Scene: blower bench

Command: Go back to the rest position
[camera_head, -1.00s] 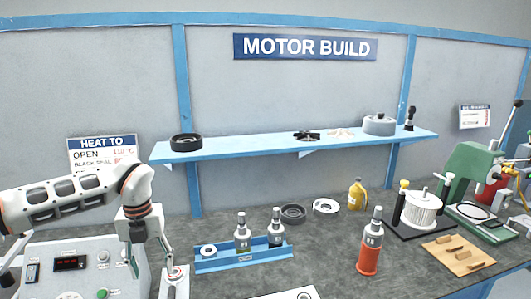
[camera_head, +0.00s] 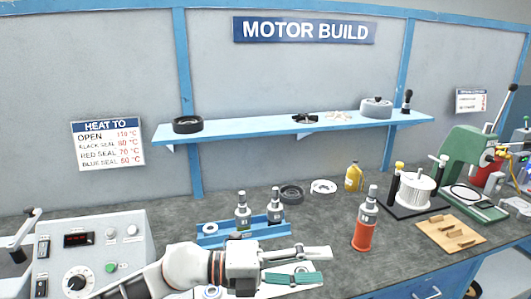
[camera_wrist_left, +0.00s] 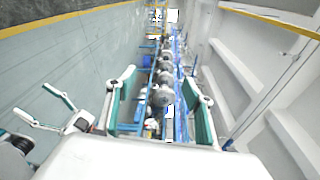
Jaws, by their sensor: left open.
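My left gripper (camera_head: 316,266) is open and empty in the head view. It points right, in front of the bench near the bottom of the picture. Its two teal-lined fingers also stand apart in the left wrist view (camera_wrist_left: 160,95), with nothing between them. My right gripper (camera_wrist_left: 28,98) shows small at the left edge of the left wrist view. Its fingers are spread, and it holds nothing that I can see. It is not in the head view.
A control box (camera_head: 132,224) is at the left, a wooden board (camera_head: 474,236) and a green press (camera_head: 465,152) at the right. A blue shelf (camera_head: 250,129) hangs above.

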